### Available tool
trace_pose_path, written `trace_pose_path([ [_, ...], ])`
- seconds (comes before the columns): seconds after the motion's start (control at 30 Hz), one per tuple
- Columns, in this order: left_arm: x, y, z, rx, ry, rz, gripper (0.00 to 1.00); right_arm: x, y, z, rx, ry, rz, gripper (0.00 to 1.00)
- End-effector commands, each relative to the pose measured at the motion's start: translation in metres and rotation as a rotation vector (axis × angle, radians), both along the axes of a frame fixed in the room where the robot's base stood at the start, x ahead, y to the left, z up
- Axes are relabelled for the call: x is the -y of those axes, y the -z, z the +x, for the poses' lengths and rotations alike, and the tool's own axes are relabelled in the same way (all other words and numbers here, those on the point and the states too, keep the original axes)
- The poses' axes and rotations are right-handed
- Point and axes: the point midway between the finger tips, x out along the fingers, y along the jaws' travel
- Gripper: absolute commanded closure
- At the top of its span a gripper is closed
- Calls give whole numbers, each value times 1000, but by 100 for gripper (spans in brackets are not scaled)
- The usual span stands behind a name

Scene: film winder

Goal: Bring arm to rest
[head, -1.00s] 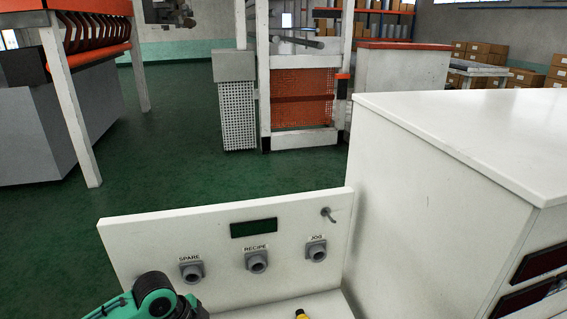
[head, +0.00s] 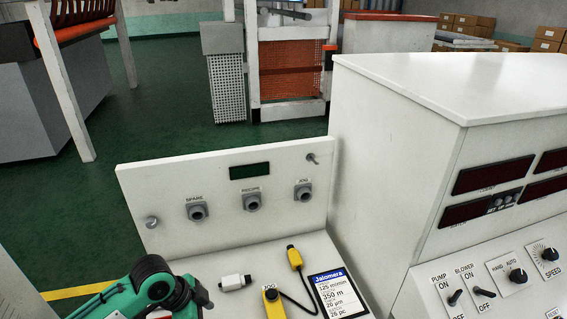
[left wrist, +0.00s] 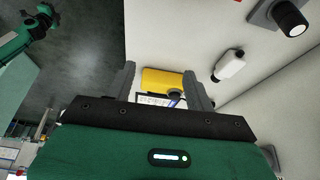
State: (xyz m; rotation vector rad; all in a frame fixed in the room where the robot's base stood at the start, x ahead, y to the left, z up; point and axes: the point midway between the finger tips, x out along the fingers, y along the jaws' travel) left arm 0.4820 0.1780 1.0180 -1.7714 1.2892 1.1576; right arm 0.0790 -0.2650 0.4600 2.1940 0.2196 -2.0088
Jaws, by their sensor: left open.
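In the head view a yellow JOG box (head: 272,302) lies on the shelf, with a black cable to a yellow plug (head: 294,258).
A white plug (head: 235,282) and a label card (head: 330,292) lie on the shelf. The upright panel (head: 160,185) carries SPARE, RECIPE and JOG sockets, which look empty. A tall white cabinet (head: 390,130) with switches and knobs stands right.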

Motion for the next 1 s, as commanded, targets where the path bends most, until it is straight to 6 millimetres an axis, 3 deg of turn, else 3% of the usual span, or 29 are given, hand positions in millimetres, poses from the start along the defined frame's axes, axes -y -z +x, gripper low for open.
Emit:
trace_pose_path([
  [0.37,29,18,-35,13,-106,-41,46,-4,0,6,7,2,5,64],
  [0.6,40,30,-74,15,-317,-76,46,-6,0,1,1,2,7,64],
  [0.77,29,38,-103,1,-511,-73,46,-6,0,2,2,3,6,64],
  [1.0,-4,46,-147,-28,-804,-21,46,-4,0,2,1,2,4,64],
])
